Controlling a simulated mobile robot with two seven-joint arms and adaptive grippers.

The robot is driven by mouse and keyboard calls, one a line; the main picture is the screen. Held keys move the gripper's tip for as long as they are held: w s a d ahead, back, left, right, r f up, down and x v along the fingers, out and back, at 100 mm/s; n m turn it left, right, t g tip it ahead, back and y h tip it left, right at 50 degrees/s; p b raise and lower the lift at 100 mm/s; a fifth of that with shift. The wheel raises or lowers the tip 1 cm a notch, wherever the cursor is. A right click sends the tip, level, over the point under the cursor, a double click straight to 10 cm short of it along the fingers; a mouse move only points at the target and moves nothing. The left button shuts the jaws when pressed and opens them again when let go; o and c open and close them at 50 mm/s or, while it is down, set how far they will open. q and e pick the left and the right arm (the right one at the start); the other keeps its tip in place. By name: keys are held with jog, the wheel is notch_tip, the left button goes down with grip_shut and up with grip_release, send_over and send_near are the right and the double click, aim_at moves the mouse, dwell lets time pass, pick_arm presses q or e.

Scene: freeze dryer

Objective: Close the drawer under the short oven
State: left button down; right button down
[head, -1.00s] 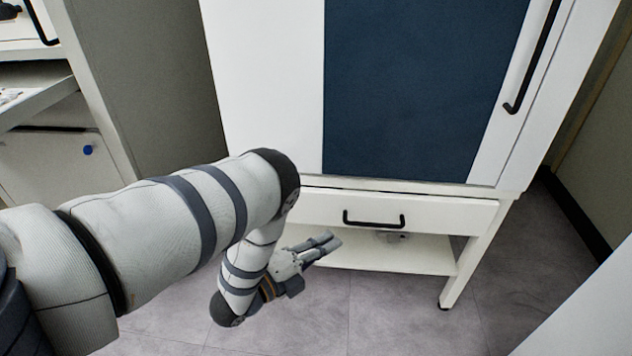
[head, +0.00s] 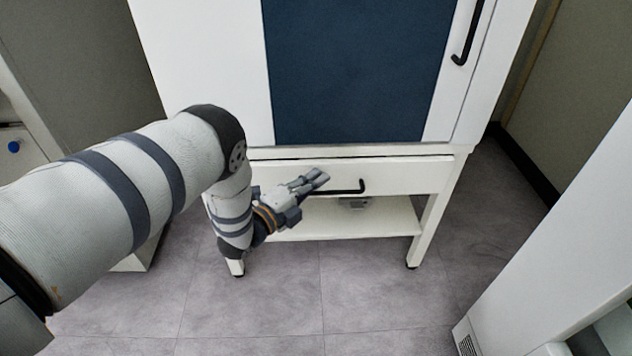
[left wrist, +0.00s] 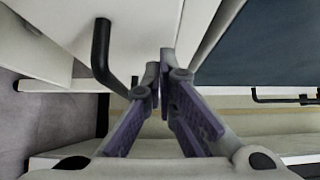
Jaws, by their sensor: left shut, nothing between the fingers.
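The short oven (head: 205,75) is a white cabinet with a dark blue door panel (head: 350,70). Under it is a white drawer (head: 410,178) with a black bar handle (head: 345,190). A thin dark gap shows above the drawer front; how far it stands out is hard to tell. My left gripper (head: 318,178) is shut and empty, in front of the drawer, its tips overlapping the handle's left end. In the left wrist view the shut fingers (left wrist: 165,78) are beside the black handle (left wrist: 101,55). Contact with the drawer cannot be told. My right gripper is not in view.
Grey floor (head: 260,300) is clear in front. A white cabinet (head: 560,230) stands at the right, and another unit (head: 25,150) at the left.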

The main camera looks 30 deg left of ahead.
pick_arm(q)
jog(key=shift+w, duration=0.1)
jog(key=shift+w+a+r+b, duration=0.15)
jog(key=shift+w+a+b, duration=0.45)
jog(key=shift+w+a, duration=0.45)
jog(key=shift+d, duration=0.25)
